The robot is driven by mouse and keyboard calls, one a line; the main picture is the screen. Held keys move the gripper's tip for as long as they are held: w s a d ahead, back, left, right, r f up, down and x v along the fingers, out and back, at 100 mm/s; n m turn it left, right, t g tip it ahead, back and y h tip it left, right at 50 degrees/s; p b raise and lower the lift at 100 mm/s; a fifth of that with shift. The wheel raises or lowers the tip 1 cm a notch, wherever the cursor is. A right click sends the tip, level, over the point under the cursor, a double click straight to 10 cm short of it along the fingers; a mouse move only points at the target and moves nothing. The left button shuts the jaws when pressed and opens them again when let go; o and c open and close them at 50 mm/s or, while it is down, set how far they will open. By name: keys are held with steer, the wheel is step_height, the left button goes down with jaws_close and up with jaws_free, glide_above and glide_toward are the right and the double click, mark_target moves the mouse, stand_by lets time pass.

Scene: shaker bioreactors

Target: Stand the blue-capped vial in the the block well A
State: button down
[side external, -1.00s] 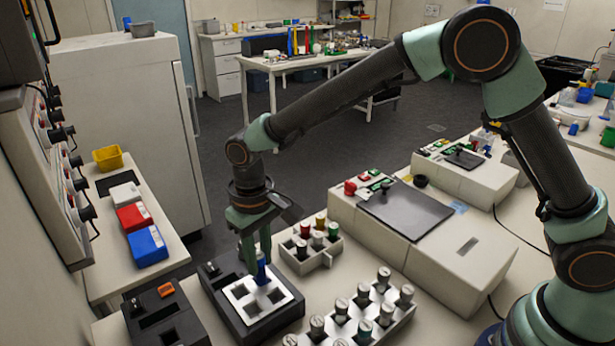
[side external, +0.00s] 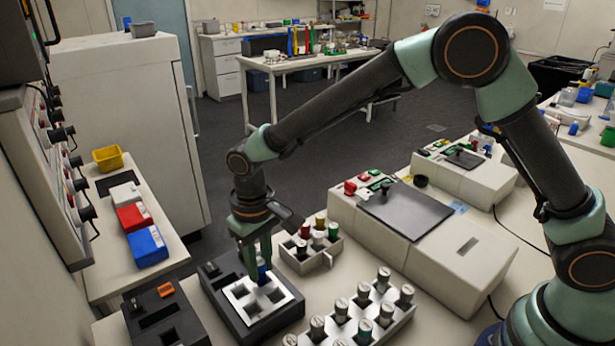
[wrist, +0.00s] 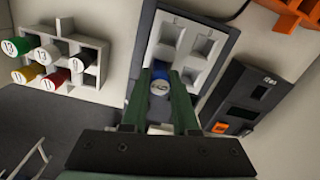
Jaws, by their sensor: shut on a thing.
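The blue-capped vial (side external: 263,275) is upright between the fingers of my gripper (side external: 264,262), at the back right well of the white-topped block (side external: 256,321). Its lower part is hidden, seemingly down in that well. In the wrist view the vial's blue cap (wrist: 159,87) shows between the green fingers of my gripper (wrist: 160,76), over the well of the block (wrist: 150,30) closest to my gripper. The other three wells look empty. I cannot read a letter on any well.
A small grey rack (side external: 296,263) with several coloured-cap vials stands just behind the block. A larger rack (side external: 390,327) of grey-capped vials is at the front right. A dark device (side external: 190,325) with an orange part is at the left. A white machine (side external: 410,262) stands to the right.

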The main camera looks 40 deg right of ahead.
mark_target(260, 262)
steer(key=shift+f, duration=0.25)
steer(key=c, duration=0.6)
jaws_free()
steer(key=shift+r, duration=3.55)
